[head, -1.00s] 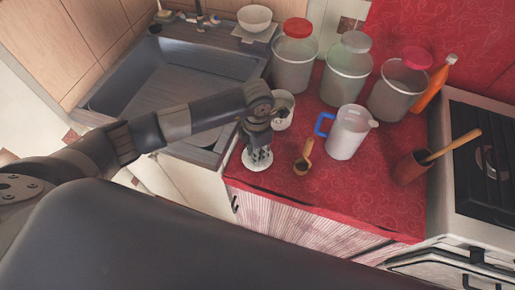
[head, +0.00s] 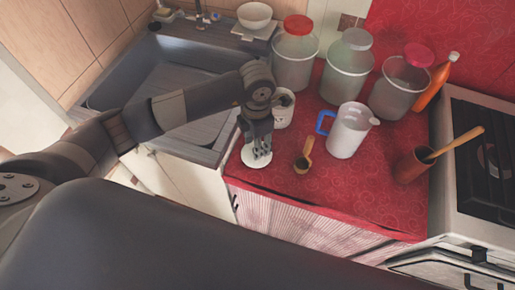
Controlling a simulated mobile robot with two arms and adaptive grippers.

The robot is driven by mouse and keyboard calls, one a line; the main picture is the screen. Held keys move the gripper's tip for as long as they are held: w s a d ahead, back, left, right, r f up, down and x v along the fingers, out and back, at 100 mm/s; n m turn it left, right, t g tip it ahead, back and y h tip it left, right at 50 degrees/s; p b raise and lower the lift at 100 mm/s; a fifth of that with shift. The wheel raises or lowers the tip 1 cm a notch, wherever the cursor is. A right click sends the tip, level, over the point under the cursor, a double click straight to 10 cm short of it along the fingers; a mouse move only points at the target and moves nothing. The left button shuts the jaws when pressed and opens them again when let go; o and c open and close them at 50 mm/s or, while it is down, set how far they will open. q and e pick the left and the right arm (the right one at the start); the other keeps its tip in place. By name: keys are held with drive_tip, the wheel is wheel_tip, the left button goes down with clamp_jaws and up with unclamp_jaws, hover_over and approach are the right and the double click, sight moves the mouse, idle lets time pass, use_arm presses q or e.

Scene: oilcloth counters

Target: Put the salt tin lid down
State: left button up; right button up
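The salt tin lid (head: 253,162) is a white round disc at the front left of the red counter, close to its left edge. My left gripper (head: 259,151) points down right over the lid, and its fingertips cover part of it. I cannot tell whether the fingers grip the lid or stand open around its middle. The lid looks flat and on or very close to the counter. A white tin (head: 284,115), likely the salt tin, stands open just behind the gripper, partly hidden by my arm. My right gripper is not in view.
A wooden scoop (head: 304,158) lies just right of the lid. A white jug (head: 347,133) with a blue handle stands beyond it, with several lidded jars (head: 346,73) behind. A brown pot (head: 409,166) stands right. The sink (head: 181,62) is left.

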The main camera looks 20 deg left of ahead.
use_arm(q)
wheel_tip(320, 180, up, 8)
drive_tip(key=b, duration=0.1)
idle(0.7)
